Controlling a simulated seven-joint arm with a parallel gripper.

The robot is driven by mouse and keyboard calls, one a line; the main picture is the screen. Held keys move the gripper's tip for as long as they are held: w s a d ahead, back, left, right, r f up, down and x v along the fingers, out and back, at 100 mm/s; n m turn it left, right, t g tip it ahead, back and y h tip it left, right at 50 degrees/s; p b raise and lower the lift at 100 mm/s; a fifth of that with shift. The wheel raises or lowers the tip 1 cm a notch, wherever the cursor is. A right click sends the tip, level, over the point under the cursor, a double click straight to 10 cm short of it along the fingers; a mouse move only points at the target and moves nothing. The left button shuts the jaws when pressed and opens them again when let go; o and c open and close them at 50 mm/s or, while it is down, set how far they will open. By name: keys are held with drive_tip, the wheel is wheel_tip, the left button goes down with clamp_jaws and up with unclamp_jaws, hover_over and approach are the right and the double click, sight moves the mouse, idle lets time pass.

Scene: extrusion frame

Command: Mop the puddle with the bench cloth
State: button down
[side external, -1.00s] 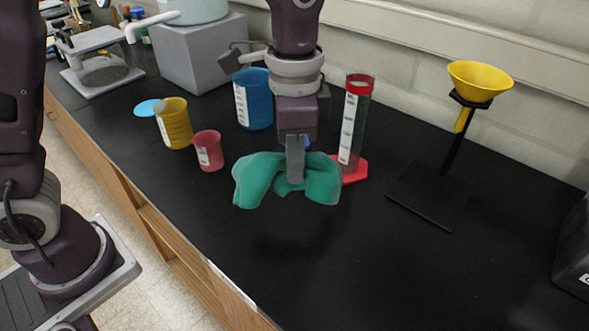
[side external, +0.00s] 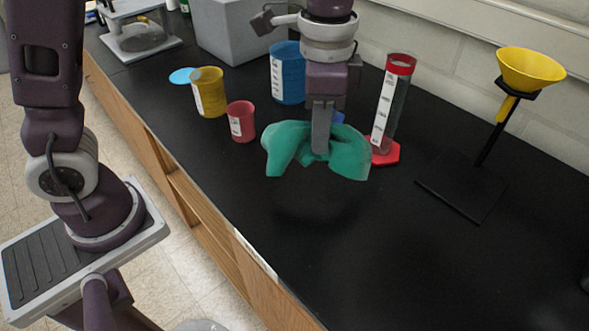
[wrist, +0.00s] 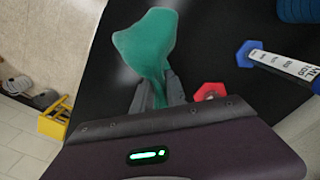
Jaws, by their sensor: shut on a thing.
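The green bench cloth (side external: 345,153) hangs bunched from my gripper (side external: 321,150), its ends drooping on both sides above the black bench. In the wrist view, the cloth (wrist: 146,42) is pinched between the fingers of my gripper (wrist: 160,92) and spreads out beyond them. The gripper is shut on it. The cloth looks clear of the bench, with a dark shadow below it. I cannot make out the puddle on the dark surface; a shadow and wet patch are hard to tell apart.
A red-based cylinder (side external: 391,105) stands close right of the cloth. A blue-footed cylinder (wrist: 246,54) is near. Red (side external: 241,122), yellow (side external: 209,93) and blue (side external: 288,75) beakers stand left and behind. A yellow funnel (side external: 530,70) is on a stand at right. The front bench is clear.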

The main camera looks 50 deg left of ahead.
drive_tip(key=s+a, duration=0.7)
drive_tip(key=a, duration=0.3)
drive_tip(key=f, duration=0.7)
drive_tip(key=shift+s+a+f, duration=0.35)
drive_tip(key=shift+a+f, duration=0.05)
drive_tip(key=shift+f, duration=0.7)
drive_tip(key=c, duration=0.6)
unclamp_jaws()
